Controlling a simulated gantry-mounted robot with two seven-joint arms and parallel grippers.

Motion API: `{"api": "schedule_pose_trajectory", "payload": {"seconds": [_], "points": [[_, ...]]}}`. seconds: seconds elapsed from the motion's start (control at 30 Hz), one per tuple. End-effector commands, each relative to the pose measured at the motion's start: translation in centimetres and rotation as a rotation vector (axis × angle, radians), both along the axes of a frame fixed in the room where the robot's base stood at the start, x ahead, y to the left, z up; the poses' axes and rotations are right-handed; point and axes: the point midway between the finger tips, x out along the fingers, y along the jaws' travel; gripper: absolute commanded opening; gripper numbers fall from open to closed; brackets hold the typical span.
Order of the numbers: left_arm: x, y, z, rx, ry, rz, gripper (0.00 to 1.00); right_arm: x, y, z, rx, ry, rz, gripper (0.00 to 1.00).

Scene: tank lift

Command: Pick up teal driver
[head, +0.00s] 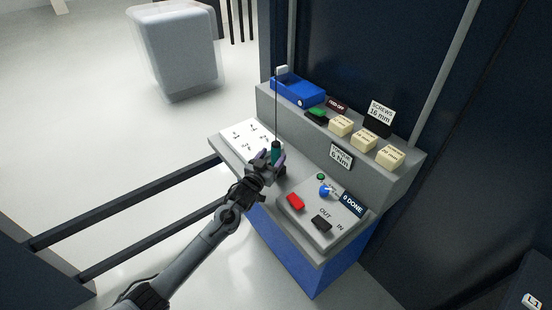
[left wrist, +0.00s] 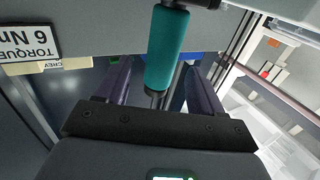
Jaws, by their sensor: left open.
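The teal driver (head: 275,152) is upright at the grey bench, with a thin dark line rising above it. In the left wrist view its teal handle (left wrist: 167,48) has dark ends and lies between my two purple fingers. My left gripper (head: 268,158) is open around the driver in the head view; its fingers also show in the left wrist view (left wrist: 160,88). A gap shows between the handle and the left-hand finger; contact with the other finger is unclear. The driver's lower end is partly hidden by my gripper. My right gripper is not in view.
A raised grey shelf (head: 272,108) holds a blue tray (head: 293,88) and several cream boxes (head: 364,139). A control panel (head: 300,212) with a red button (head: 295,202) and a black one (head: 321,223) is to the right.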

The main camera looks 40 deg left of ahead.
Motion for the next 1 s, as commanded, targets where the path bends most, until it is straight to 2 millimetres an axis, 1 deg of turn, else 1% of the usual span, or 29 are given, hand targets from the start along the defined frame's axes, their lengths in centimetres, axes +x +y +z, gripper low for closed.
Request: {"api": "schedule_pose_trajectory", "payload": {"seconds": [0.17, 0.4, 0.5, 0.63, 0.87, 0.97, 1.0], "points": [[1.0, 0.2, -0.1, 0.000, -0.001, 0.000, 0.68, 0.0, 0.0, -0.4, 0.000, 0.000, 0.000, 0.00], [3.9, 0.9, -0.1, -0.001, 0.000, 0.002, 0.68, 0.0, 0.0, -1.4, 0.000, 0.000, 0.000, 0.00], [4.8, 1.1, -0.1, 0.000, 0.000, 0.001, 0.68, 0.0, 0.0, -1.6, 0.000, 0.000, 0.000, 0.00], [5.3, 1.2, 0.0, 0.000, 0.000, 0.000, 0.68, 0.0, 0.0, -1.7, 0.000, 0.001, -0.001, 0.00], [5.4, 1.2, 0.0, 0.000, 0.000, 0.000, 0.68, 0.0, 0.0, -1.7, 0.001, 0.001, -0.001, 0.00], [5.4, 1.2, 0.0, 0.000, 0.001, 0.000, 0.54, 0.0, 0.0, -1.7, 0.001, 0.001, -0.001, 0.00], [5.3, 1.2, 0.0, 0.000, 0.001, 0.000, 0.48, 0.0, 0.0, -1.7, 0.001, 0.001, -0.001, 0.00]]}}
